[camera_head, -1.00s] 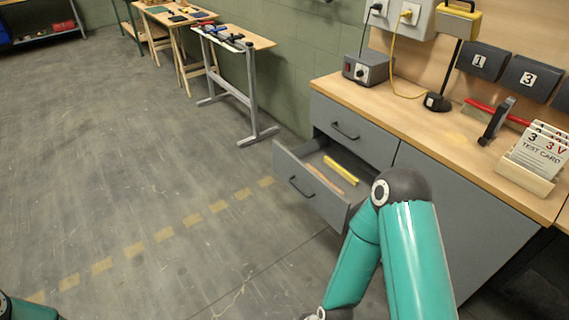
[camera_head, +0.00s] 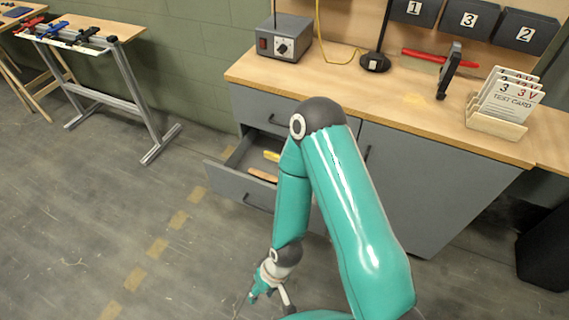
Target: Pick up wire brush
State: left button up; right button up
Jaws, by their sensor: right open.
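A grey drawer (camera_head: 228,184) in the workbench cabinet is pulled open. In it lie a yellow bar-like item (camera_head: 271,156) and a light-brown wooden item (camera_head: 262,175), which may be the wire brush's handle. My right arm hides part of the drawer and perhaps the ends of these items, so no bristles show. My right gripper (camera_head: 268,298) is low in the picture, below and in front of the drawer, apart from it. It is open and I see nothing in it. My left gripper is not in view.
A metal-legged stand with clamps (camera_head: 124,80) is at left.

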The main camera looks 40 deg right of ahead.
aim_at(261, 175)
jog(key=z, duration=0.3)
jog(key=i, duration=0.8)
jog(key=z, duration=0.55)
jog(key=k, duration=0.9)
jog(key=z, duration=0.2)
jog(key=i, duration=0.95)
jog(key=u, duration=0.1)
